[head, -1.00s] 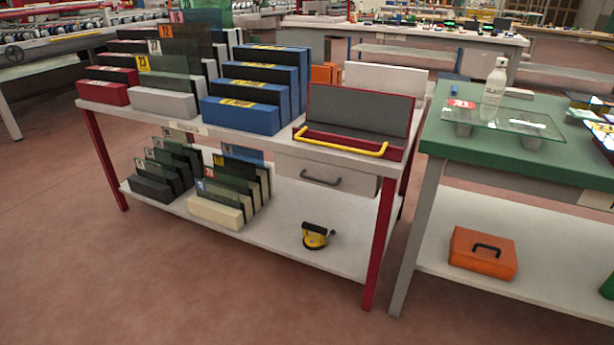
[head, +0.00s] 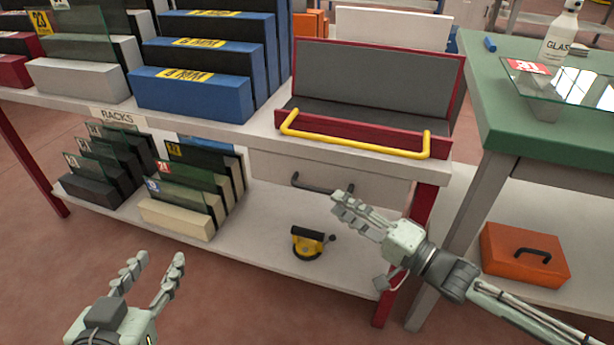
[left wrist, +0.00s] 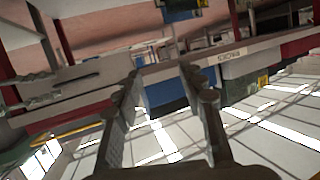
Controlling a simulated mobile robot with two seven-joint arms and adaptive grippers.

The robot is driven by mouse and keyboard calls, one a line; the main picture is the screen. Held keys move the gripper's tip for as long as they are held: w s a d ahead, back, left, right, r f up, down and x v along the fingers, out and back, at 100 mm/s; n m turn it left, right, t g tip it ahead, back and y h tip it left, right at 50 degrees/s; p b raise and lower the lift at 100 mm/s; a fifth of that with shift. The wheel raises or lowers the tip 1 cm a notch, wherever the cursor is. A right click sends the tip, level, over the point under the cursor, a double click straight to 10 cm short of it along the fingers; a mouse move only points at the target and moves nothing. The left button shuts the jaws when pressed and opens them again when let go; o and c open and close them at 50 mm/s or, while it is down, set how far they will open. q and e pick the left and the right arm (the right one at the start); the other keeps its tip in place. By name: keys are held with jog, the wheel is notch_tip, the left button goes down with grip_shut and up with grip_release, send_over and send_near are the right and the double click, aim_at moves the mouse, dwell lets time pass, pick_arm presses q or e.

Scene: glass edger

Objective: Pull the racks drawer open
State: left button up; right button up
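The drawer (head: 360,186) is a pale grey box front under the right part of the table. It looks closed, and its dark bar handle (head: 318,185) faces me. My right gripper (head: 339,203) is by the right end of the handle, fingers pointing left. Its fingers look apart with nothing between them; I cannot tell whether they touch the handle. My left gripper (head: 152,264) is open and empty, low and in front of the table, well left of the drawer. Its fingers also show in the left wrist view (left wrist: 168,88). A RACKS label (head: 117,117) is on the table edge at left.
A red tray with a yellow bar (head: 355,145) sits above the drawer. A yellow suction cup (head: 307,243) and small racks (head: 178,216) are on the lower shelf. A red table leg (head: 421,208) and a green-topped table (head: 515,120) are at right.

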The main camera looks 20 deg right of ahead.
aim_at(316, 190)
jog(key=x, duration=0.7)
jog(key=shift+w+a+r+b, duration=0.15)
jog(key=shift+a+b, duration=0.05)
jog(key=shift+b, duration=0.15)
pick_arm(q)
jog(key=r, duration=0.1)
jog(key=d+r+t+h, duration=0.1)
jog(key=d+r+t, duration=0.1)
jog(key=r, duration=0.1)
jog(key=shift+w+d, duration=0.1)
pick_arm(e)
jog(key=shift+c, duration=0.5)
grip_shut()
